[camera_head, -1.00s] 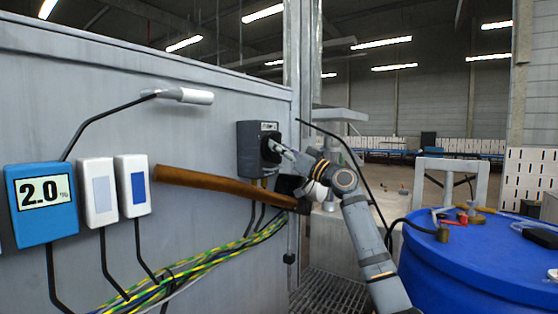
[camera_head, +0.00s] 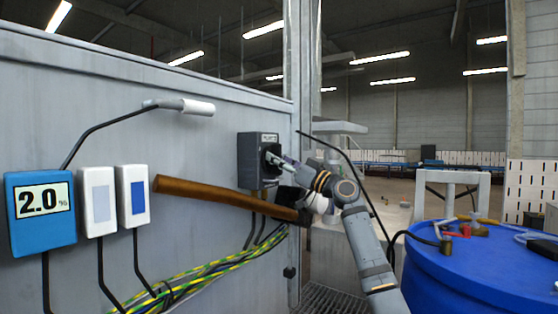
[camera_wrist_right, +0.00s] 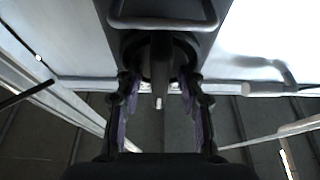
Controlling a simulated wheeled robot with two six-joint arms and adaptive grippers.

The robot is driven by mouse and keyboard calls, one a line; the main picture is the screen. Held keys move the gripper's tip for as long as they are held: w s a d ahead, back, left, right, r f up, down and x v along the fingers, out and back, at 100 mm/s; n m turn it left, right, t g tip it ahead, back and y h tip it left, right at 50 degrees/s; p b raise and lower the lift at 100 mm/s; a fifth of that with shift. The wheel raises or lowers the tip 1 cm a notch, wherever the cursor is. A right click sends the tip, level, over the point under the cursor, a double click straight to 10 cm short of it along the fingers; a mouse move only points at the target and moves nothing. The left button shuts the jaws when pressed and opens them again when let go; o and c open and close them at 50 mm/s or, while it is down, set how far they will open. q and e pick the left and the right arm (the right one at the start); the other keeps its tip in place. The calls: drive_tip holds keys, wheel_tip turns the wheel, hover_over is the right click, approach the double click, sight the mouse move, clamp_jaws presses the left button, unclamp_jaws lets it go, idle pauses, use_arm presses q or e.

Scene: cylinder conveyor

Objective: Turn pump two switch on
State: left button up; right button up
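The switch box (camera_head: 247,160) is a dark grey box on the grey wall panel, with a small label on top that is too small to read. Its round black knob (camera_head: 268,152) faces right. My right gripper (camera_head: 272,158) is at the knob, coming from the right. In the right wrist view, the knob's narrow handle (camera_wrist_right: 160,72) is between the fingers of my right gripper (camera_wrist_right: 160,85). The fingers are apart, with visible gaps on both sides of the handle. My left gripper is not in view.
A hammer with a wooden handle (camera_head: 210,192) lies across the wall below the box, close to my right wrist. A blue 2.0 display (camera_head: 42,232) and two white boxes are at left. A blue drum (camera_head: 460,265) with small items stands at right.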

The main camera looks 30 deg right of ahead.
drive_tip(key=v, duration=0.7)
drive_tip(key=shift+s, duration=0.2)
drive_tip(key=shift+d+f, duration=0.15)
idle(0.4)
